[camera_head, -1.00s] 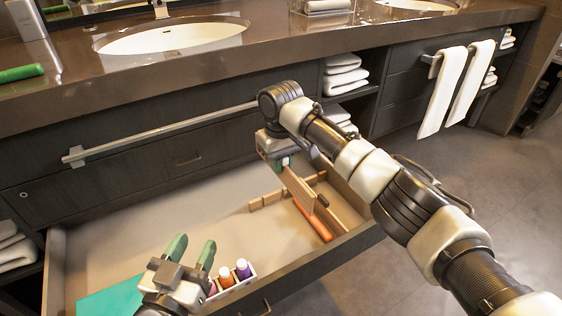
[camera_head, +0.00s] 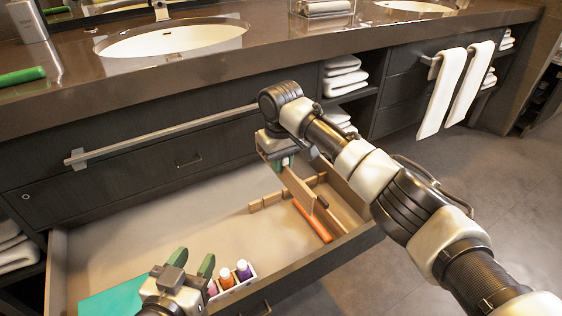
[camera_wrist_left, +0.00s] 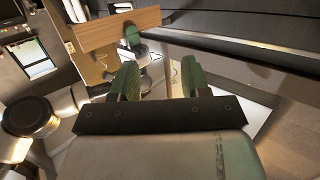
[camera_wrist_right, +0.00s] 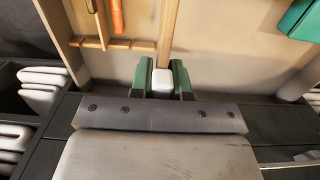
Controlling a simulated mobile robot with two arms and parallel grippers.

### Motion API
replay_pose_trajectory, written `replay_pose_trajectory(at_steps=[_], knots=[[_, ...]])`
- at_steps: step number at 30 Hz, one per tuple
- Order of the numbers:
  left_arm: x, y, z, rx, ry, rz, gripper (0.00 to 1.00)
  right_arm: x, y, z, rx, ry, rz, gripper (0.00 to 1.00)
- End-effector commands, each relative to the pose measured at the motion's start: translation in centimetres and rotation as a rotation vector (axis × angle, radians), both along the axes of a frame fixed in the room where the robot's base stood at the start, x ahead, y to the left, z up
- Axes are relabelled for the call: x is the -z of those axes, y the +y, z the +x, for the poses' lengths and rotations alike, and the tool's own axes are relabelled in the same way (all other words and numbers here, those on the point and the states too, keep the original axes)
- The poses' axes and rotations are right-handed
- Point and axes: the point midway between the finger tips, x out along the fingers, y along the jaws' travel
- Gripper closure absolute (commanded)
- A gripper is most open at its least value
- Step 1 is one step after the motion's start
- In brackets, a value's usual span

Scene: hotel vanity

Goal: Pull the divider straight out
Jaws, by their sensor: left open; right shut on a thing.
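The divider (camera_head: 296,188) is a flat wooden board over the right part of the open drawer (camera_head: 225,212). My right gripper (camera_head: 282,161) is shut on its end nearest the cabinet. In the right wrist view the divider (camera_wrist_right: 168,28) runs away from the green fingers (camera_wrist_right: 164,82), with a white piece between them. The left wrist view shows the divider (camera_wrist_left: 112,30) held up on edge. I cannot tell whether its lower edge is clear of the drawer's slots. My left gripper (camera_head: 191,264) is open and empty over the drawer's front left.
Notched wooden strips (camera_head: 268,200) and an orange stick (camera_head: 314,222) lie in the drawer's right part. The drawer's middle is bare. The counter (camera_head: 230,78) overhangs behind.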

Motion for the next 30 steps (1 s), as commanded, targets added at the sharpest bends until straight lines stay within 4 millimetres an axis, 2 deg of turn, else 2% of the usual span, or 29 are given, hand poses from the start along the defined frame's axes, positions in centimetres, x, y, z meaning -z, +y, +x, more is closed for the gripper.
replay_pose_trajectory(at_steps=[30], knots=[[2.7, 0.9, -1.4, -0.014, 0.225, 0.055, 0.54, -0.8, 0.0, 0.0, 0.0, 0.0, 0.0, 1.0]])
